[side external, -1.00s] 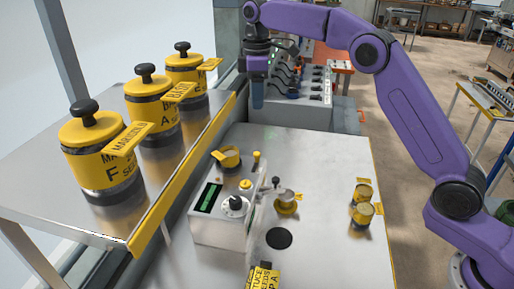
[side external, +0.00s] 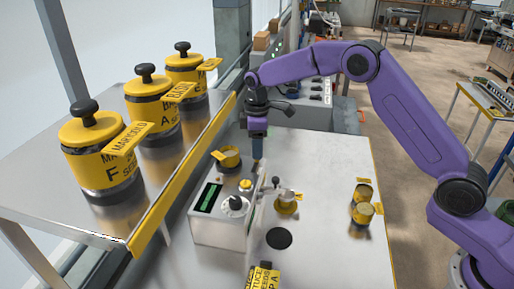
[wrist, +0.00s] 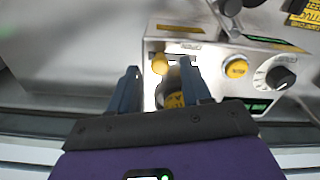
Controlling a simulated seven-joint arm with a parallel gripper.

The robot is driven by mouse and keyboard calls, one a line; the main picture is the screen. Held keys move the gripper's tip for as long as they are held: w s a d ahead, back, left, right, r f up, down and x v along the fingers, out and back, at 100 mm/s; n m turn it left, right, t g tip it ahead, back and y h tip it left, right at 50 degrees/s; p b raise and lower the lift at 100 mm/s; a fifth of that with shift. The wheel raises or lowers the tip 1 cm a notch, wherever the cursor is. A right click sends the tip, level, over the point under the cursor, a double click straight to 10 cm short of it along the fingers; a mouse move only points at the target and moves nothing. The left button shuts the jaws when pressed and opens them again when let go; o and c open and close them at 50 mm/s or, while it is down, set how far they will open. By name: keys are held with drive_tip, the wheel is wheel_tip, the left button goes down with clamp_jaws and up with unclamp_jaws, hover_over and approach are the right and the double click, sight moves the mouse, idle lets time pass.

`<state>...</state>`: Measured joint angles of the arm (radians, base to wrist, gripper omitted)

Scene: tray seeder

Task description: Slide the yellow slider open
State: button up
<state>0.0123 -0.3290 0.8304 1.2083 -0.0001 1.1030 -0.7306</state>
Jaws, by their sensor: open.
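The yellow slider knob (wrist: 160,63) sits at a slot on the metal seeder box (wrist: 215,54), in the wrist view. My gripper (wrist: 159,68) is open, its two fingers on either side of the knob in that picture. I cannot tell whether they touch it. In the side view my gripper (side external: 257,156) points down at the far end of the seeder box (side external: 217,231) and hides the slider there.
A yellow button (wrist: 237,67) and a black dial (wrist: 281,77) are beside the slider. A yellow cup (side external: 229,157) stands near the box's far end. Several labelled canisters stand on the left shelf (side external: 60,215).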

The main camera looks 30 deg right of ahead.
sight(254, 170)
drive_tip(key=shift+f, duration=0.55)
clamp_jaws()
drive_tip(key=shift+s+a, duration=1.45)
drive_tip(key=shift+a, duration=0.05)
unclamp_jaws()
